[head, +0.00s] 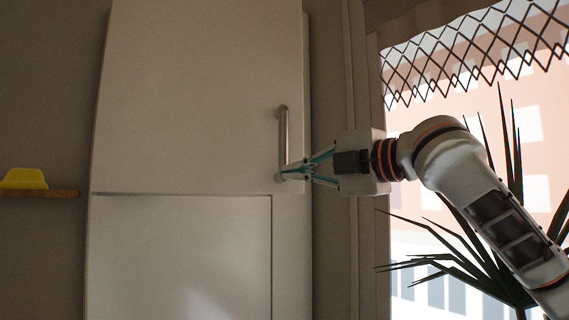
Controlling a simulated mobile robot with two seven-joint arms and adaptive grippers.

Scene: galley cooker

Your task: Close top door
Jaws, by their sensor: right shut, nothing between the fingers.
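The top door (200,95) is the tall pale panel of a white cabinet in the middle of the head view. It looks nearly flush with the cabinet, but I cannot tell whether a small gap is left at its right edge. Its vertical metal handle (283,135) is near that right edge. My right gripper (288,173) comes in from the right, with its teal-edged fingers shut and empty. The fingertips are at the lower end of the handle; whether they touch it is unclear. My left gripper is out of view.
A lower panel (180,255) sits below the top door. A small shelf (40,193) with a yellow object (23,178) is at the left. A window with a lattice-patterned blind (480,50) and a spiky plant (480,255) are at the right, behind my right arm.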

